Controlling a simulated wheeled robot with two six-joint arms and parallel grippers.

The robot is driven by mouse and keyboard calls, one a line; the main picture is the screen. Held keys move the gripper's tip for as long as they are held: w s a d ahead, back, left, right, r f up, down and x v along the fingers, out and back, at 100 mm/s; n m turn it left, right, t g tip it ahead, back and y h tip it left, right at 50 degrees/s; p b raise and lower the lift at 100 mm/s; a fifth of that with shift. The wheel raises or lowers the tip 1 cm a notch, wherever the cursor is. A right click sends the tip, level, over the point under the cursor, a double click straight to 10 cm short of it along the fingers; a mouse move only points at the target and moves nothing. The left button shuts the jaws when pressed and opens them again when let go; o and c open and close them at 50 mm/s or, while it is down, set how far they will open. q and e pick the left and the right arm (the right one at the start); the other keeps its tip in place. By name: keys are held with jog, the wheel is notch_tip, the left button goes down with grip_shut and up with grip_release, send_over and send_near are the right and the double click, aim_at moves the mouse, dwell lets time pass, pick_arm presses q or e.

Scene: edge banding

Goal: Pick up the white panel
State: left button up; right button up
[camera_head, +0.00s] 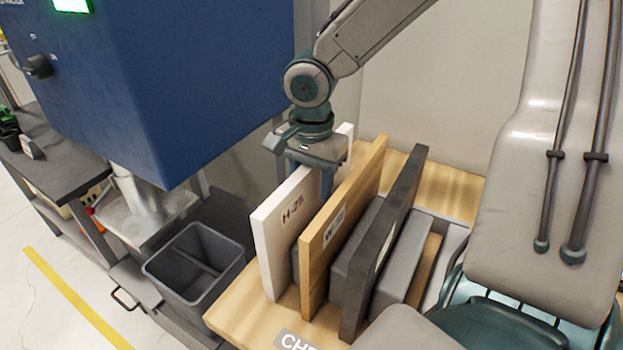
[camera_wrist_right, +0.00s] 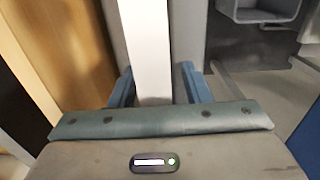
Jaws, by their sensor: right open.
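The white panel (camera_head: 275,238), labelled H-25, stands upright on edge at the left end of a row of panels. My right gripper (camera_head: 314,172) is over its top edge, pointing down. One finger shows in the gap between the white panel and the wood panel; the other is hidden behind the white panel. In the right wrist view, the white panel (camera_wrist_right: 148,45) runs between the two blue fingers of the open gripper (camera_wrist_right: 157,86), with a gap visible on the right side. My left gripper is out of view.
A wood-coloured panel (camera_head: 340,225) labelled W stands close to the right, then a dark panel (camera_head: 385,245) and grey blocks on a light wooden board (camera_head: 255,325). A grey bin (camera_head: 190,270) sits at left, below a blue machine (camera_head: 170,75).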

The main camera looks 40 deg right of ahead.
jog(key=shift+r, duration=0.1)
grip_shut()
dwell(1.2)
